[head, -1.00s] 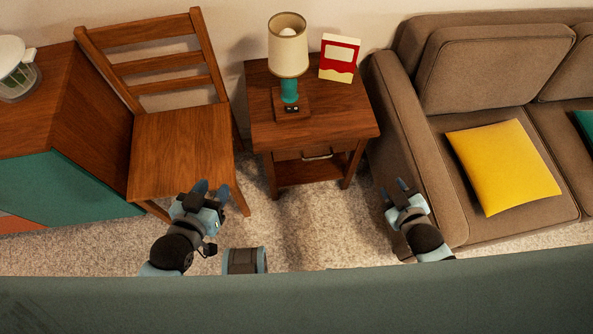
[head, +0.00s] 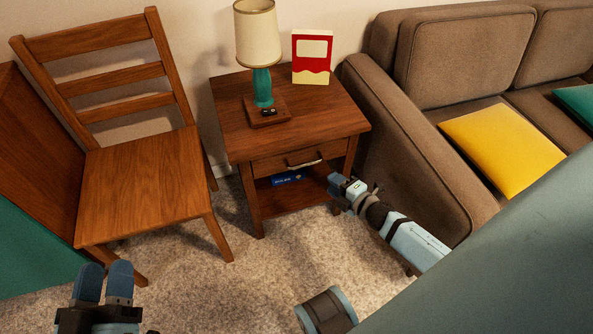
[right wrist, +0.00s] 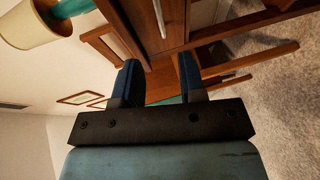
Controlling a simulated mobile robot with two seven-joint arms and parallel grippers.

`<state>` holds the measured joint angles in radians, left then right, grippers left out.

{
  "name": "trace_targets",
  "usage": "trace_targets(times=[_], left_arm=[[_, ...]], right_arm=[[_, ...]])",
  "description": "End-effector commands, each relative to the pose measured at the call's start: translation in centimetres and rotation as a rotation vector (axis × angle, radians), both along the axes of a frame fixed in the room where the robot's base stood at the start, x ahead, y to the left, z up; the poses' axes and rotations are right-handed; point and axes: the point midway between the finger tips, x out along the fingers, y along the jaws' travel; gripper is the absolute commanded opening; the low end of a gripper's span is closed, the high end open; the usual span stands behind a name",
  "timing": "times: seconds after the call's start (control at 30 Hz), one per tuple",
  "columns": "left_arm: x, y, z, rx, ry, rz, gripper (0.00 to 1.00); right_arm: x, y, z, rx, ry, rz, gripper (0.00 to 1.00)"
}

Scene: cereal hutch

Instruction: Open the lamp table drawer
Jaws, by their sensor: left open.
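The lamp table (head: 297,130) is brown wood with one drawer (head: 272,166) under its top. The drawer looks shut. Its metal bar handle (head: 305,161) is on the drawer front, and the handle also shows in the right wrist view (right wrist: 160,18). My right gripper (head: 337,184) is just in front of the table, below and right of the handle. In the right wrist view its fingers (right wrist: 158,72) stand apart with nothing between them, and the handle lies beyond them, apart. My left gripper (head: 104,282) is open and empty at the lower left, away from the table.
A lamp (head: 260,50) and a red and cream box (head: 312,58) stand on the table. A blue item (head: 288,177) lies on the shelf below the drawer. A wooden chair (head: 140,180) is left, the sofa (head: 420,165) close on the right. Carpet (head: 230,280) in front is clear.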

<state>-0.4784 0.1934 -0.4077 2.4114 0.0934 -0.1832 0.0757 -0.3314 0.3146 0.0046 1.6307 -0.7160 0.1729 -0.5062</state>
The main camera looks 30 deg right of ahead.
Motion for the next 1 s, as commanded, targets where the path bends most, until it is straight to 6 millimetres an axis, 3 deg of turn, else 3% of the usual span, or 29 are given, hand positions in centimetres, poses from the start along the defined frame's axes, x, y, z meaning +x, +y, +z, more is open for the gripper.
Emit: trace_targets(times=[0.23,0.53,0.73,1.0], left_arm=[[-0.2,-0.4,0.4,-0.031,-0.041,-0.019,0.43],[0.1,-0.6,-1.8,0.0,0.026,-0.037,0.43],[0.1,-0.7,-2.4,0.012,0.05,-0.043,0.43],[0.1,-0.7,-2.5,0.013,0.055,-0.046,0.43]], right_arm=[[4.8,0.8,-1.0,0.0,-0.003,0.0,0.37],[10.4,1.7,-2.0,0.003,0.0,-0.002,0.37],[12.1,2.0,-2.2,0.004,0.001,-0.001,0.37],[12.4,2.1,-2.2,0.004,0.001,-0.002,0.37]])
